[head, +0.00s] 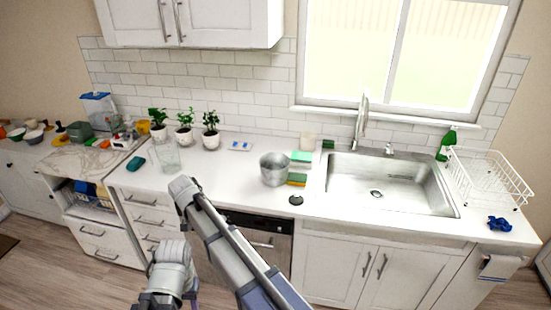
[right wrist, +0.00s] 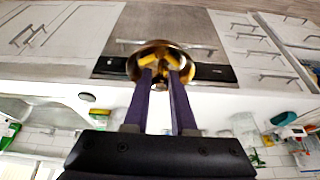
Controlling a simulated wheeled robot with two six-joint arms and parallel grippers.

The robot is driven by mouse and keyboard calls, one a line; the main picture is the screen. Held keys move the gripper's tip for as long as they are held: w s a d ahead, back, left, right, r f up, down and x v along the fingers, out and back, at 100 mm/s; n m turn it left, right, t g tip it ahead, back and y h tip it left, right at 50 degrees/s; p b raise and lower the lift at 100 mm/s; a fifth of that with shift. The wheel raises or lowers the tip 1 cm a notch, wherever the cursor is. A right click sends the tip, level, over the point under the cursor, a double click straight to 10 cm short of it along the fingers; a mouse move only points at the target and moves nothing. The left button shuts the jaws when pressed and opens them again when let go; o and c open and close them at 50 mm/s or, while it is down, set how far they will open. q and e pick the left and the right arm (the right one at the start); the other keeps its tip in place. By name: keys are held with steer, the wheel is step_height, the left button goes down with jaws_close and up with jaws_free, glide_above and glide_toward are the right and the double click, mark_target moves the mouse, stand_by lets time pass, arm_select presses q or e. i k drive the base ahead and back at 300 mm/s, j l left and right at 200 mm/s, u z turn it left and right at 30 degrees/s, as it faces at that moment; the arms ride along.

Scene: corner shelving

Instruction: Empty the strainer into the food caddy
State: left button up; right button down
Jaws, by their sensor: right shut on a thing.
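In the right wrist view my right gripper (right wrist: 162,80) is shut on a round brass-coloured strainer (right wrist: 134,62), with its fingers at the rim. Yellow pieces show inside it; how full it is I cannot tell. The strainer is in front of the dishwasher, off the counter. In the head view grey arm links of mine cross the lower middle, and neither gripper nor strainer shows. A grey metal bucket (head: 273,170), possibly the food caddy, stands open on the counter left of the sink. My left gripper is not in view.
Sponges (head: 297,179) and a dark disc (head: 296,200) lie near the bucket. The sink (head: 390,185) and a white dish rack (head: 490,178) are to the right. A clear glass container (head: 168,157) and potted plants (head: 184,128) stand left. Counter between the glass container and bucket is clear.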

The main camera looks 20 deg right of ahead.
mark_target(274, 166)
steer(key=i+l, duration=1.1)
